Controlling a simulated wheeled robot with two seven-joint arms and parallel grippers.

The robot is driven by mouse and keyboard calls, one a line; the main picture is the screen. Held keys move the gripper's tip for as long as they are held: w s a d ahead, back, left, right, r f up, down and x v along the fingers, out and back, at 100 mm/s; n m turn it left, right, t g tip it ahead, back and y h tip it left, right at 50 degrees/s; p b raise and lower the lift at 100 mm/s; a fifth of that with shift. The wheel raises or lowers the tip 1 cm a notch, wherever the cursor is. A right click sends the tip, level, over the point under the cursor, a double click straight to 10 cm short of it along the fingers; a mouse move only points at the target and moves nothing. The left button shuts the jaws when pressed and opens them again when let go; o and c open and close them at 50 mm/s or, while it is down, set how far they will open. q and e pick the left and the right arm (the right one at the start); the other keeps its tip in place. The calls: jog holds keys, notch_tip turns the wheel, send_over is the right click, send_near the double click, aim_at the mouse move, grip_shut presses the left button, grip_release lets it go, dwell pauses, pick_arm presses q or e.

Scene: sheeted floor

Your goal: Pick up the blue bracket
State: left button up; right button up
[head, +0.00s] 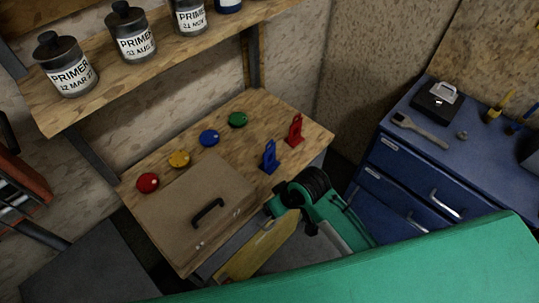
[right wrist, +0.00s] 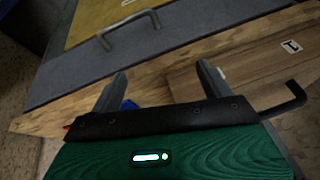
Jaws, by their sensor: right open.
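The blue bracket (head: 270,157) stands upright on the wooden workbench, near its right front edge. In the right wrist view a small part of the blue bracket (right wrist: 128,105) shows beside the left finger; the gripper body hides the rest. My right gripper (right wrist: 161,70) is open, with its two fingers apart and nothing held between them. In the head view my green and black right arm is just in front of the blue bracket, and its fingers cannot be made out. My left gripper is in neither view.
A red bracket (head: 295,131) stands just behind and right of the blue one. A brown case (head: 195,205) with a black handle fills the bench's left front. Several coloured discs, including a green one (head: 237,120), lie behind it. A blue drawer cabinet (head: 400,165) stands at right.

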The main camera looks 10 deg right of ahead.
jog(key=shift+n+g, duration=0.5)
jog(key=shift+n, duration=0.4)
jog(key=w+a+r, duration=0.4)
jog(key=shift+w+r, duration=0.25)
jog(key=shift+w, duration=0.15)
notch_tip(320, 180, up, 12)
jog(key=n+g+h, duration=0.1)
jog(key=g+h, duration=0.1)
jog(key=h, duration=0.2)
send_over(270, 148)
jog(key=f+p, duration=0.1)
jog(key=f, duration=0.1)
jog(key=f+p, duration=0.1)
jog(key=f, duration=0.2)
jog(key=f+p, duration=0.1)
jog(key=f, duration=0.2)
jog(key=shift+s+a+f, duration=0.2)
jog(key=shift+a, duration=0.15)
jog(key=shift+d+f+p, duration=0.1)
jog(key=shift+f+p, duration=0.35)
jog(key=shift+p, duration=0.05)
jog(key=f+p, duration=0.1)
jog(key=f, duration=0.1)
jog(key=f+p, duration=0.1)
jog(key=f, duration=0.1)
jog(key=shift+w+d+f, duration=0.15)
jog(key=shift+w+d, duration=0.05)
jog(key=shift+f, duration=0.15)
jog(key=c, duration=1.6)
